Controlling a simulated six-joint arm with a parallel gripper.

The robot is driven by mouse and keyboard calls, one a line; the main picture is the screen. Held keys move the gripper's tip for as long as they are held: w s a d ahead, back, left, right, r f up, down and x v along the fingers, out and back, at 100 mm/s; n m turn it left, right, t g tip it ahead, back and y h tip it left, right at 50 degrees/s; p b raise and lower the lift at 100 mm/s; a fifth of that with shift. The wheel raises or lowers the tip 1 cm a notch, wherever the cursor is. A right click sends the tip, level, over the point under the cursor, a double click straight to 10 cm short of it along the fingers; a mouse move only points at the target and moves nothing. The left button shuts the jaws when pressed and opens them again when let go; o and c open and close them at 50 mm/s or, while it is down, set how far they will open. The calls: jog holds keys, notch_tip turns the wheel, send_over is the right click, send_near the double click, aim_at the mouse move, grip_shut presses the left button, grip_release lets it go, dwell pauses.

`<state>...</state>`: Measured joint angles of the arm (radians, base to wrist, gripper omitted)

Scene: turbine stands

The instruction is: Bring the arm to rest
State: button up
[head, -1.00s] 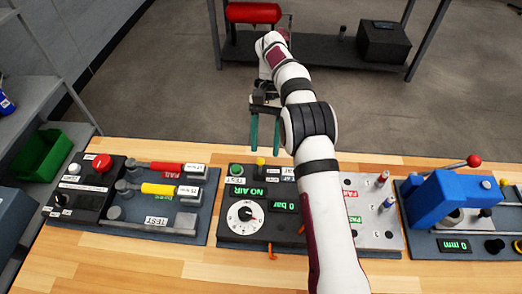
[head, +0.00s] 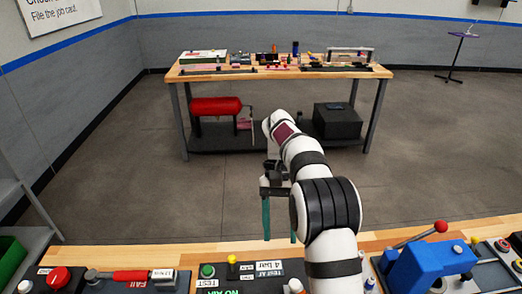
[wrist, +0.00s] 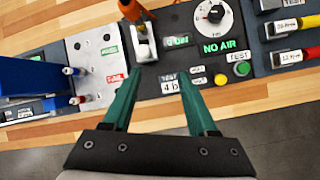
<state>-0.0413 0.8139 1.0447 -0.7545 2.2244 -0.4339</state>
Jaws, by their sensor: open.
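My arm (head: 328,205) reaches up and out from the front bench in the head view, bent at its joints. My gripper (head: 280,236) hangs at its end with two green fingers pointing down, apart and empty. In the wrist view my gripper (wrist: 160,78) shows spread fingers with nothing held between them. Below and ahead of them is the dark air test panel (wrist: 240,93), with a NO AIR display, a white dial (wrist: 213,17), a green button (wrist: 242,69) and a yellow knob (wrist: 220,80). The fingers appear above the panel, not touching it.
The front bench (head: 210,252) also carries a blue press (head: 428,266) with a red-knobbed lever at right and a red-handled gauge stand (head: 130,276) at left. Across open floor (head: 130,195) stands a second bench (head: 200,75) with a red tank (head: 215,106) beneath.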

jog(key=s+r+t, duration=0.2)
jog(key=s+r, duration=0.5)
jog(key=s, duration=0.5)
jog(key=s+f+m+t, duration=0.1)
jog(key=s+f, duration=0.1)
jog(key=s, duration=0.6)
jog(key=s+a+f+m+t+y, duration=0.1)
jog(key=s+f+t, duration=0.1)
jog(key=s, duration=0.6)
jog(key=shift+f+y, duration=0.3)
jog(key=shift+f, duration=0.1)
